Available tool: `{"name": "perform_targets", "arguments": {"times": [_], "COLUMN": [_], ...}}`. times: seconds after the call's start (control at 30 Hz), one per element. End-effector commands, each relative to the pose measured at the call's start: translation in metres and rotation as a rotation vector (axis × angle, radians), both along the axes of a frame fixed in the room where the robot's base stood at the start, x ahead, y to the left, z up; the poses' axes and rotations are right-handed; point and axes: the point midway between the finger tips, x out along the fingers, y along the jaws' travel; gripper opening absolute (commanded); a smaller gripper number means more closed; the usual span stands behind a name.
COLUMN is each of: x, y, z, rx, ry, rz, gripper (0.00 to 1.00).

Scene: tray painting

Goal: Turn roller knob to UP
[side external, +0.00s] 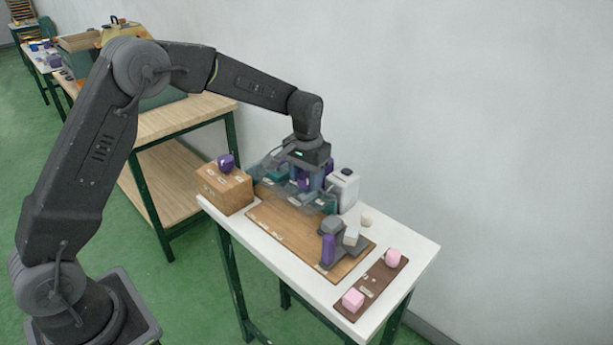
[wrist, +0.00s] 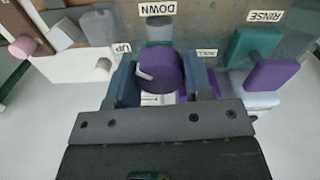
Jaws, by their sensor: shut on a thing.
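The roller knob is a round purple knob (wrist: 163,70) with a pale pointer mark on its left side. In the wrist view it sits between the two blue fingers of my gripper (wrist: 164,82), which is shut on it. The DOWN label (wrist: 158,9) is beyond the knob, the UP label (wrist: 122,48) is to its upper left and the ROLL label (wrist: 207,53) is to its right. The pale mark points roughly left; its exact setting is hard to tell.
A RINSE label (wrist: 264,16) and a second purple handle (wrist: 271,73) are close on the right in the wrist view. A wooden box with a purple knob (side external: 226,162) stands left of the panel.

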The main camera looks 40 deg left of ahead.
Motion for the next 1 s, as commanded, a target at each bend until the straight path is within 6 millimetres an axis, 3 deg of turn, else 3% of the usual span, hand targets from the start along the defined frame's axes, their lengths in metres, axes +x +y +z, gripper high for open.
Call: {"name": "perform_targets", "arguments": {"times": [0.5, 1.0], "x": [-0.0003, -0.0004], "y": [0.0, -0.0002], "z": [-0.0005, -0.0006], "rx": [0.0, 0.0], "ry": [0.001, 0.002], "rz": [0.454, 0.656], "gripper": [0.23, 0.23]}}
